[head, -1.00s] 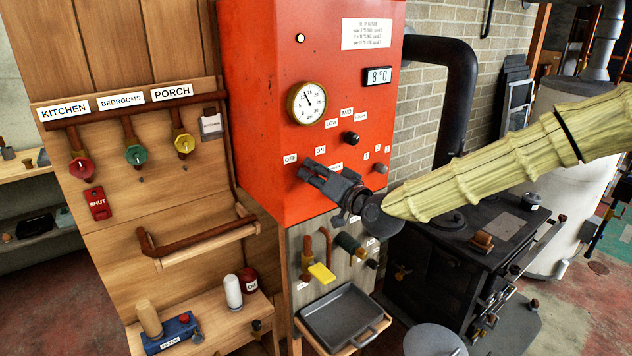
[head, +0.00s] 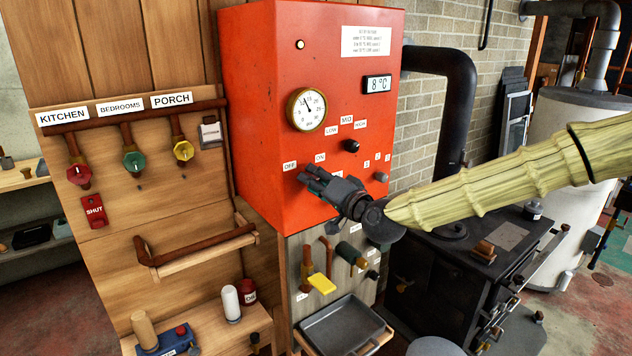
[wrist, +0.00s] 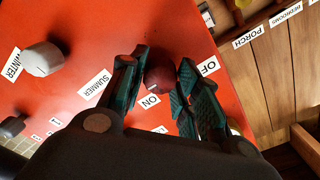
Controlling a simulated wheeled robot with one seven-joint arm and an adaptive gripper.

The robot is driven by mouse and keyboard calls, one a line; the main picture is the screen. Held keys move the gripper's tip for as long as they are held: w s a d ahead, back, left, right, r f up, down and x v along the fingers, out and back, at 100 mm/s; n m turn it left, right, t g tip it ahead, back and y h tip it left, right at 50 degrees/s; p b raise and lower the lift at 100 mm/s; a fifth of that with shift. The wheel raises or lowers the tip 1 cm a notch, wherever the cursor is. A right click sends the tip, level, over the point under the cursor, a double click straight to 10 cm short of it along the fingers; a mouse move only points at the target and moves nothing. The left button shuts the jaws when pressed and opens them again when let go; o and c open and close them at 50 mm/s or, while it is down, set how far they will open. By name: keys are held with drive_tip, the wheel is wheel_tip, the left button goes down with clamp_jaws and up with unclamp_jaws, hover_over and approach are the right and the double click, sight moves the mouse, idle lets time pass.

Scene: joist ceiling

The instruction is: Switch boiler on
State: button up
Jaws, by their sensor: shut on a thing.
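The boiler (head: 262,90) is a red box on the wall with a round gauge (head: 307,109), an 8 °C display (head: 380,84) and labelled knobs. A dark red round knob (wrist: 159,80) sits beside the ON label (wrist: 150,101) and the OFF label (wrist: 209,68) in the wrist view. My gripper (head: 309,177) is at the lower front of the boiler and hides this knob in the head view. In the wrist view its teal-padded fingers (wrist: 163,74) are on both sides of the knob, shut on it. The small indicator (head: 300,45) at the boiler's upper left looks pale.
A grey-white knob (wrist: 42,58) sits near the SUMMER and WINTER labels. A black knob (head: 351,146) is under LOW, MID and HIGH. Below stand a yellow-handled valve (head: 321,283) and a grey tray (head: 342,322). A black stove (head: 470,265) is at the right.

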drive_tip(key=o, duration=1)
drive_tip(key=shift+s+d, duration=0.1)
drive_tip(key=v, duration=1.1)
drive_tip(key=shift+s+d, duration=0.25)
drive_tip(key=shift+s, duration=0.05)
drive_tip(key=s+f+g+h, duration=0.2)
drive_tip(key=s+f, duration=0.3)
drive_tip(key=f, duration=0.7)
drive_tip(key=s+f+g+h, duration=0.1)
drive_tip(key=s+f+g, duration=0.25)
drive_tip(key=f, duration=0.85)
drive_tip(key=s+f+g+h, duration=0.2)
drive_tip(key=s+f, duration=0.3)
drive_tip(key=f, duration=0.8)
drive_tip(key=s+d+f+n+g+h, duration=0.1)
drive_tip(key=s+d+f+g+h, duration=0.1)
drive_tip(key=s+d+f, duration=0.3)
drive_tip(key=s+d+f+n+g+h, duration=0.1)
drive_tip(key=s+d+f, duration=0.4)
drive_tip(key=s, duration=0.8)
drive_tip(key=s+d+f+g+h, duration=0.2)
drive_tip(key=s+d+f+g, duration=0.2)
drive_tip(key=s+f, duration=0.5)
drive_tip(key=shift+s+d+f+n+h, duration=0.1)
drive_tip(key=shift+s+d+n+h, duration=0.1)
drive_tip(key=shift+d, duration=0.15)
drive_tip(key=shift+s+d+f+n+h, duration=0.1)
drive_tip(key=shift+s+d+f+n, duration=0.05)
drive_tip(key=shift+s+d+n, duration=0.15)
